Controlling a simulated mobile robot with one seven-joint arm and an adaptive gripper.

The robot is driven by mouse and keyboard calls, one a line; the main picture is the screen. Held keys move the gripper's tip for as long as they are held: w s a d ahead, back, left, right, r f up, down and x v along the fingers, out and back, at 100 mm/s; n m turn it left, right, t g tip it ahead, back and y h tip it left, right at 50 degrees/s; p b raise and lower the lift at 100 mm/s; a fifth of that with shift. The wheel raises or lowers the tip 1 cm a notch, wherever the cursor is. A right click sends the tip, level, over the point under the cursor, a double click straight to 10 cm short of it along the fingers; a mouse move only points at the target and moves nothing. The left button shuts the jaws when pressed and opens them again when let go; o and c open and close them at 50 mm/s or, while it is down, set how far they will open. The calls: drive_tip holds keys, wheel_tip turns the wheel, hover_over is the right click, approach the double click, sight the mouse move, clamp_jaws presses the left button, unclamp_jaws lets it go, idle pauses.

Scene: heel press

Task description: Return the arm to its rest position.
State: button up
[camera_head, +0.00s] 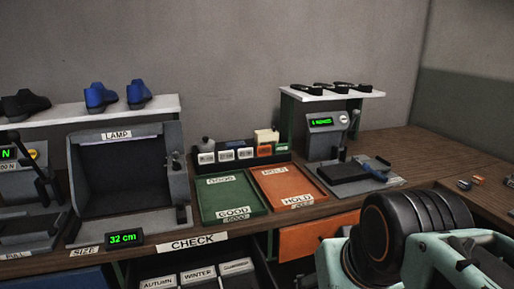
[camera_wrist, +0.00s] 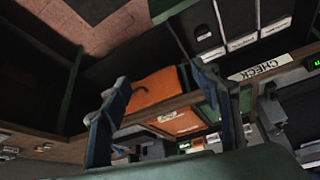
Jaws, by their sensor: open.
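My gripper (camera_wrist: 160,77) shows in the wrist view with its two blue-grey fingers spread wide. No object is between them. The wrist view is upside down and looks at the front of the bench, with an orange panel (camera_wrist: 152,94) seen beyond the gap between the fingers. My arm fills the lower right of the head view, in front of the bench. The fingers cannot be made out in the head view.
The bench holds a lamp booth (camera_head: 122,175), a green tray (camera_head: 233,198), an orange tray (camera_head: 287,188) and a press (camera_head: 330,140). Under it an open drawer (camera_head: 205,268) with labelled sections juts out. An orange panel (camera_head: 318,236) is beside my arm. Shoes stand on the left shelf (camera_head: 90,110).

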wheel_tip(320, 180, up, 14)
drive_tip(key=p, duration=1.2)
drive_tip(key=shift+p, duration=0.3)
